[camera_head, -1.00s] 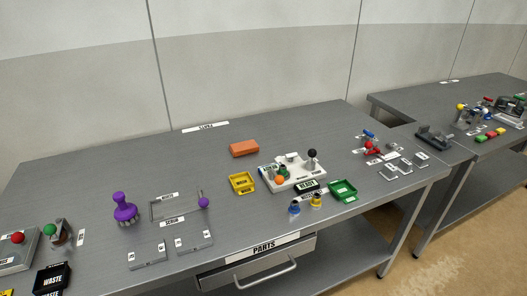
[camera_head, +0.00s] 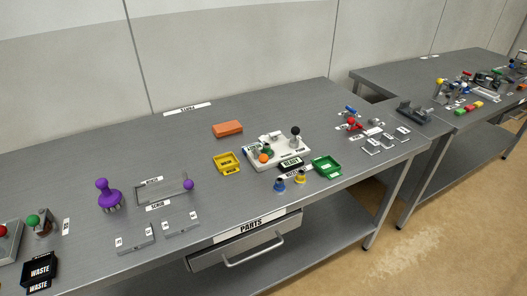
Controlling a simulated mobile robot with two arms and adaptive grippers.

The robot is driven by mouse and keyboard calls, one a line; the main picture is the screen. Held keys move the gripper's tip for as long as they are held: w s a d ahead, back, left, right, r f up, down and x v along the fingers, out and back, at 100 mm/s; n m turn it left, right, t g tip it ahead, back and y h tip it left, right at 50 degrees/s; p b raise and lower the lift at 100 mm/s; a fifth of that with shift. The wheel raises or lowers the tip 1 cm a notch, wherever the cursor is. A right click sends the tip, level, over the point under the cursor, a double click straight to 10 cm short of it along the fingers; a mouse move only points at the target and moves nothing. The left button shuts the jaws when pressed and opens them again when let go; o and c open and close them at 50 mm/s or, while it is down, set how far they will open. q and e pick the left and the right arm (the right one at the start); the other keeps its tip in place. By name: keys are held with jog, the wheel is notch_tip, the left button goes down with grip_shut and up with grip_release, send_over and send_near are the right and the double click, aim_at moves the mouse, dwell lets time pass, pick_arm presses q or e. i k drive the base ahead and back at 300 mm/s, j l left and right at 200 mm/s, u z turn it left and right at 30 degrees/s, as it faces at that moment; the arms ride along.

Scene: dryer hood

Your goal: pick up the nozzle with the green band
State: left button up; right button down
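No nozzle with a green band can be clearly made out. A small blue-banded piece (camera_head: 279,184) and a small yellow-banded piece (camera_head: 300,177) stand upright side by side near the front edge of the table, in front of a white fixture (camera_head: 302,155). A small green part (camera_head: 268,148) shows on the fixture next to an orange ball (camera_head: 263,158); it is too small to tell what it is. Neither of my grippers is in view.
A yellow tray (camera_head: 228,170) and a green tray (camera_head: 327,174) flank the fixture. An orange block (camera_head: 228,129) lies behind. A PARTS drawer (camera_head: 246,246) is below. A second table (camera_head: 440,69) stands right.

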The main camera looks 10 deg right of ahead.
aim_at(267, 150)
jog(key=i+l+u, duration=0.1)
jog(key=l+u, duration=0.2)
jog(key=l, duration=0.45)
jog(key=l+u, duration=0.3)
jog(key=l, duration=0.4)
jog(key=i, duration=0.05)
